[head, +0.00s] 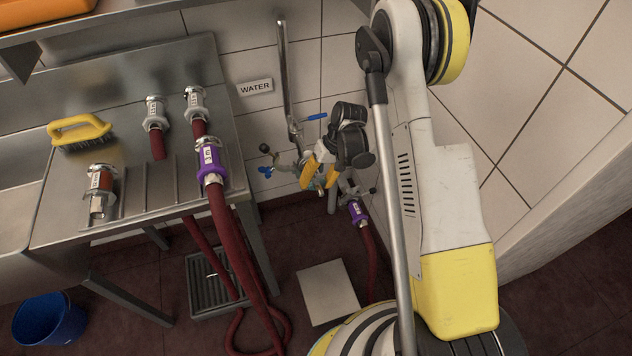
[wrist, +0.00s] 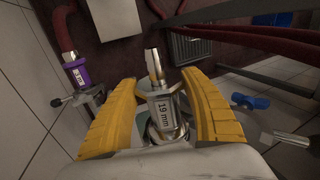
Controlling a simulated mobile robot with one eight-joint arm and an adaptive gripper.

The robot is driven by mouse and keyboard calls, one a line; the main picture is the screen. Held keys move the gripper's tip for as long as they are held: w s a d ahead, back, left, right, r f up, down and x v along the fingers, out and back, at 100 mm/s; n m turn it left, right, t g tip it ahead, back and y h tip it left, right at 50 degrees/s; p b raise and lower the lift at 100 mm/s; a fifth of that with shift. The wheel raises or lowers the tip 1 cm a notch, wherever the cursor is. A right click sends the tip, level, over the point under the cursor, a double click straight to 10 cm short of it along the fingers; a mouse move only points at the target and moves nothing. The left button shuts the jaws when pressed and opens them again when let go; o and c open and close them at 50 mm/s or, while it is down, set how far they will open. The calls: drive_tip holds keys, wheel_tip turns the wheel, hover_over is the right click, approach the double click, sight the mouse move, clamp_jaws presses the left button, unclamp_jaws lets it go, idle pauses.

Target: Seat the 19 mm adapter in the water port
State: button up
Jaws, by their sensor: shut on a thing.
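My gripper (head: 319,176) is beside the water pipework, below the WATER sign (head: 254,87). In the wrist view its yellow fingers (wrist: 163,112) are shut around the silver adapter (wrist: 163,120) labelled 19 mm. The adapter's narrow metal end (wrist: 153,62) points away from the gripper, clear of the fingers. In the head view the adapter is mostly hidden by the fingers. The water pipework (head: 297,158) has blue levers and branches close to the gripper. I cannot tell which opening is the water port, or whether the adapter touches it.
A red hose with a purple collar (head: 357,212) joins a valve right of the gripper. Several hose-end fittings stand on the steel sink bench (head: 130,215), including a purple-collared one (head: 210,162). A yellow brush (head: 79,130) lies there. A blue bucket (head: 48,322) and floor drain (head: 214,282) are below.

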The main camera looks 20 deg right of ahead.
drive_tip(key=shift+f, duration=0.15)
drive_tip(key=o, duration=1.5)
drive_tip(key=v, duration=1.2)
drive_tip(key=s+a+r+t+h, duration=0.15)
drive_tip(key=s+r, duration=0.25)
drive_tip(key=r, duration=0.4)
drive_tip(key=s+a+r+t+h, duration=0.15)
drive_tip(key=s+r, duration=0.25)
drive_tip(key=r, duration=0.5)
drive_tip(key=s+r+t, duration=0.1)
drive_tip(key=s, duration=0.3)
drive_tip(key=s+r+t, duration=0.1)
drive_tip(key=s+r, duration=0.1)
drive_tip(key=s, duration=0.2)
drive_tip(key=s+a+r+t+h, duration=0.1)
drive_tip(key=s+t, duration=0.1)
drive_tip(key=s, duration=0.2)
drive_tip(key=shift+r, duration=0.15)
